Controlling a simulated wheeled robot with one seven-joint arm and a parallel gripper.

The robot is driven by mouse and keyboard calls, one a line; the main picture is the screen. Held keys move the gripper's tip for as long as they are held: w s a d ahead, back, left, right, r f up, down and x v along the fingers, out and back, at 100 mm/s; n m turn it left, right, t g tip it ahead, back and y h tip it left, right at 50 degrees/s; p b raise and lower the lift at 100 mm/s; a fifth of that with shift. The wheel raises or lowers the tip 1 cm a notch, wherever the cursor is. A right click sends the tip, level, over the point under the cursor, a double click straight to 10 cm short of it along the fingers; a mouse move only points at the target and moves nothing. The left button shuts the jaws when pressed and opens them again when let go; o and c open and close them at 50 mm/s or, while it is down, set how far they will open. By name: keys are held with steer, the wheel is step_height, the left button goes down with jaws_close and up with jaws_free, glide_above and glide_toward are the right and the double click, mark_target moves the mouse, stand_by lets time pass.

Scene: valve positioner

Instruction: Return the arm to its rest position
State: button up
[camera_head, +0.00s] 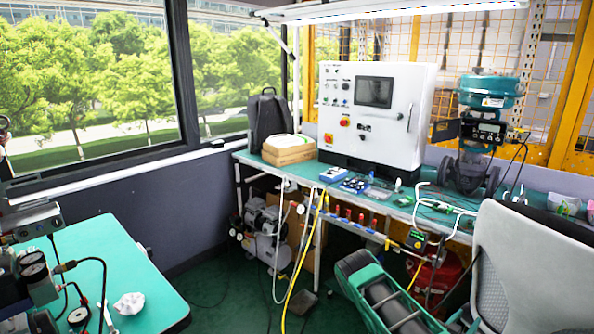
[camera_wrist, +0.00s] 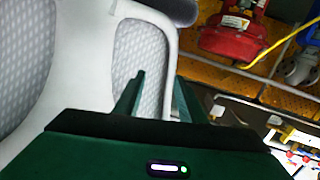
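My gripper (camera_wrist: 160,78) shows in the wrist view, with two dark green fingers spread apart. Nothing is visible between the fingers. Behind them is the pale grey chair (camera_wrist: 148,55), with a mesh back. I cannot tell how far the fingers are from it. In the head view I cannot make out the gripper's fingers.
The chair (camera_head: 535,265) fills the head view's lower right. The workbench (camera_head: 320,177) carries a white control cabinet (camera_head: 400,130) and a teal valve actuator (camera_head: 490,92). A red machine (camera_wrist: 237,32) is beyond the gripper. A second table (camera_head: 135,270) stands at left.

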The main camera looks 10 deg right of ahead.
steer(key=s+d+r+m+g+h, duration=0.1)
steer(key=s+d+r+m+g, duration=0.15)
steer(key=r, duration=0.35)
steer(key=s+d+r+m+g+h, duration=0.1)
steer(key=r+m+g, duration=0.1)
steer(key=r+g, duration=0.25)
steer(key=s+a+r+m+g+y, duration=0.25)
steer(key=s+r+g+y, duration=0.2)
steer(key=s+r, duration=0.45)
steer(key=s+a+r+n+t+y, duration=0.1)
steer(key=s+a+r+n+y, duration=0.4)
steer(key=a, duration=0.8)
steer(key=s+a+r+n+t+y, duration=0.2)
steer(key=s+a+r+n+y, duration=0.4)
steer(key=s+a+r, duration=0.6)
steer(key=shift+s+a+y, duration=0.55)
steer(key=shift+s+a, duration=0.1)
steer(key=shift+a, duration=0.1)
steer(key=shift+w+f, duration=0.2)
steer(key=shift+w, duration=0.4)
